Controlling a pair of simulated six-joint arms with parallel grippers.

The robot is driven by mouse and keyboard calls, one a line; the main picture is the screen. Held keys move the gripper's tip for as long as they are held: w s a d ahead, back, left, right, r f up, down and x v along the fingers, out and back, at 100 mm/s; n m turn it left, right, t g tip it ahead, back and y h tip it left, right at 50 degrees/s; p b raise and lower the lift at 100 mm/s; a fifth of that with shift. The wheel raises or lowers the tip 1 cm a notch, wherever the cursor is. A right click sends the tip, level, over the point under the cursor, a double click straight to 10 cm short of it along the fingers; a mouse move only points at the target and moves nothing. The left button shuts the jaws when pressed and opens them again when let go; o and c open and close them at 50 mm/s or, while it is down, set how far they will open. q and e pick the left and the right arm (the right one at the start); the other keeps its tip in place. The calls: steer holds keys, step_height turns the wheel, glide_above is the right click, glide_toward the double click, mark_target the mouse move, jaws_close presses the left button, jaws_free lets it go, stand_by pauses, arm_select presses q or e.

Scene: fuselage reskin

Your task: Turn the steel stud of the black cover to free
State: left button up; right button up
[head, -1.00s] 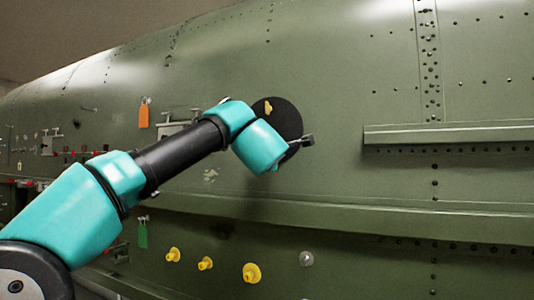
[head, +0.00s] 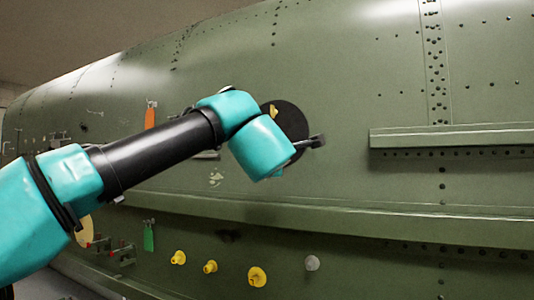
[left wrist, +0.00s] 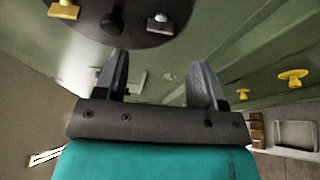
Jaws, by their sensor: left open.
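The round black cover (head: 290,116) sits on the green fuselage skin in the head view, partly hidden behind my left wrist. In the left wrist view the cover (left wrist: 136,38) is cut off at the top edge. A steel stud (left wrist: 160,22) sits near its lower right, a black stud (left wrist: 112,20) in the middle and a yellow one (left wrist: 64,10) to the left. My left gripper (left wrist: 160,62) is open and empty, its fingertips below the steel and black studs in the picture. No contact with the steel stud shows. In the head view the gripper (head: 318,141) is at the cover's right edge.
A green ledge (head: 330,222) runs along the skin below the cover, and another rail (head: 450,136) is at the right. Several yellow knobs (head: 257,277) and a grey one (head: 312,263) are below. An orange tag (head: 150,116) and a green tag (head: 149,237) hang at the left.

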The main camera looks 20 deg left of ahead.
arm_select(q)
steer(key=v, duration=1)
steer(key=shift+s, duration=0.2)
steer(key=shift+d, duration=0.1)
